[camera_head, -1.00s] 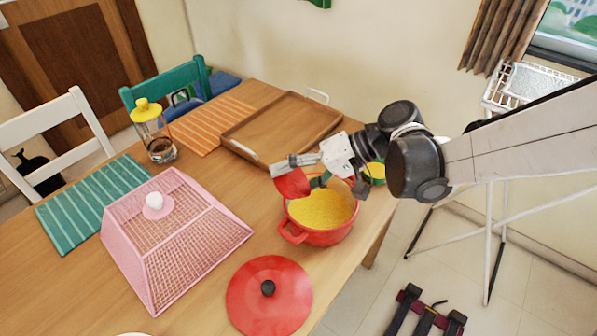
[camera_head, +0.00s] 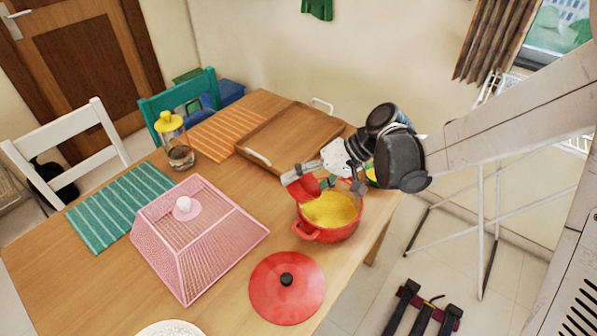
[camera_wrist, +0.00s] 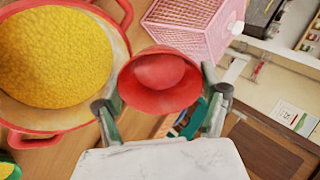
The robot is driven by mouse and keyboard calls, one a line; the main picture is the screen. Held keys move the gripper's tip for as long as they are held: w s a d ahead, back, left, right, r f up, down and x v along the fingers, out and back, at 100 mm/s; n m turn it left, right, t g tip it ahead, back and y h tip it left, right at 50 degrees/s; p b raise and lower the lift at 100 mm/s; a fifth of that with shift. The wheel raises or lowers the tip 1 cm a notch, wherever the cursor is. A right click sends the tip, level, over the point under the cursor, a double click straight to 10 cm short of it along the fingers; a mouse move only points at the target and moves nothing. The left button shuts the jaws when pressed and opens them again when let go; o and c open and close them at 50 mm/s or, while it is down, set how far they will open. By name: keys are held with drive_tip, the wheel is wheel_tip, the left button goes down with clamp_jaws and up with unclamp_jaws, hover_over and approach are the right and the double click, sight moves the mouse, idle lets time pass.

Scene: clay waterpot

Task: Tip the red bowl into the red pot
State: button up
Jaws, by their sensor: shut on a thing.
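The red bowl (camera_head: 303,190) is held tilted above the left rim of the red pot (camera_head: 325,236). My gripper (camera_head: 318,176) is shut on the bowl, coming from the right. In the wrist view the bowl (camera_wrist: 160,78) sits between the two fingers of my gripper (camera_wrist: 162,100). No yellow filling shows in the bowl; I cannot clearly tell its inside from its underside. The pot stands on the table, uncovered, with a grainy yellow filling (camera_head: 332,208). It also shows at the left of the wrist view (camera_wrist: 122,45), beside the bowl.
A red lid (camera_head: 287,300) with a black knob lies in front of the pot. A pink mesh cover (camera_head: 205,245) stands to the left. A wooden tray (camera_head: 285,135) is behind, and a yellow-topped jar (camera_head: 175,140) is at the back left. The table's right edge is close to the pot.

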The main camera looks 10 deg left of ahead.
drive_tip(key=shift+r+h+p, duration=0.1)
drive_tip(key=shift+h+p, duration=0.2)
drive_tip(key=shift+p, duration=0.25)
drive_tip(key=shift+a+t+h+p, duration=0.15)
drive_tip(key=shift+t+h+p, duration=0.35)
drive_tip(key=shift+h+p, duration=0.55)
drive_tip(key=shift+f+p, duration=0.2)
drive_tip(key=shift+p, duration=0.25)
